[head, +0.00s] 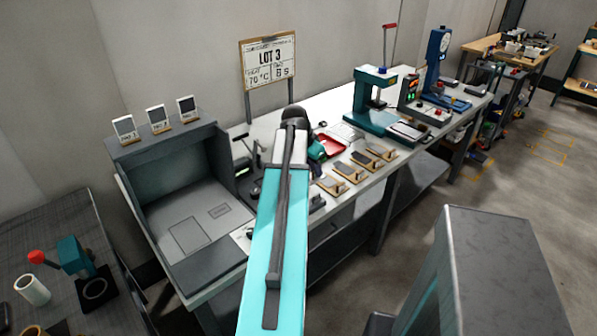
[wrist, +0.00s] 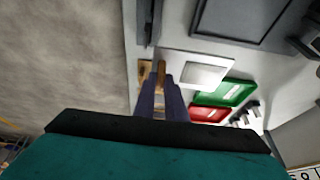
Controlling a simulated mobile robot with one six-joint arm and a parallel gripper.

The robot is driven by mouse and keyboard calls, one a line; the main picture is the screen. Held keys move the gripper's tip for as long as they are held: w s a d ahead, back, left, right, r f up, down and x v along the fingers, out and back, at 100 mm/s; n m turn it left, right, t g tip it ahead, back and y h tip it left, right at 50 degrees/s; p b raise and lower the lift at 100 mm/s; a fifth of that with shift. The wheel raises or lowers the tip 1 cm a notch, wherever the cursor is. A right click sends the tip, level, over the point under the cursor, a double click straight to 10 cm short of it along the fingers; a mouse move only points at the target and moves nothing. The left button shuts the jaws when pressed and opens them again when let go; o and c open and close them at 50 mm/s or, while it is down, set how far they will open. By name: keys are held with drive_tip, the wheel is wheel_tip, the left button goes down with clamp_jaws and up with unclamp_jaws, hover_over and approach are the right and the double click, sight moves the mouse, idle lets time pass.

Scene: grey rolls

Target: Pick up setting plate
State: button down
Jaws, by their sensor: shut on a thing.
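My gripper (wrist: 161,78) shows in the wrist view, its two dark fingers close together over the white bench. The fingers are shut on a small, thin piece, probably the setting plate (wrist: 160,69); only a brownish sliver of it shows between the tips. A tan wooden piece (wrist: 145,72) lies at the fingertips. I cannot tell whether the held piece touches it or the bench. In the head view my turquoise arm reaches over the bench and hides the gripper and what it holds.
A green tray (wrist: 238,92) and a white pad (wrist: 205,74) lie beside the gripper. A grey open booth (head: 172,170) stands left; a teal press (head: 372,100) stands right.

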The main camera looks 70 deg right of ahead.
drive_tip(key=s+d+b, duration=0.1)
drive_tip(key=s, duration=0.6)
drive_tip(key=shift+s+d, duration=0.35)
drive_tip(key=shift+s, duration=0.05)
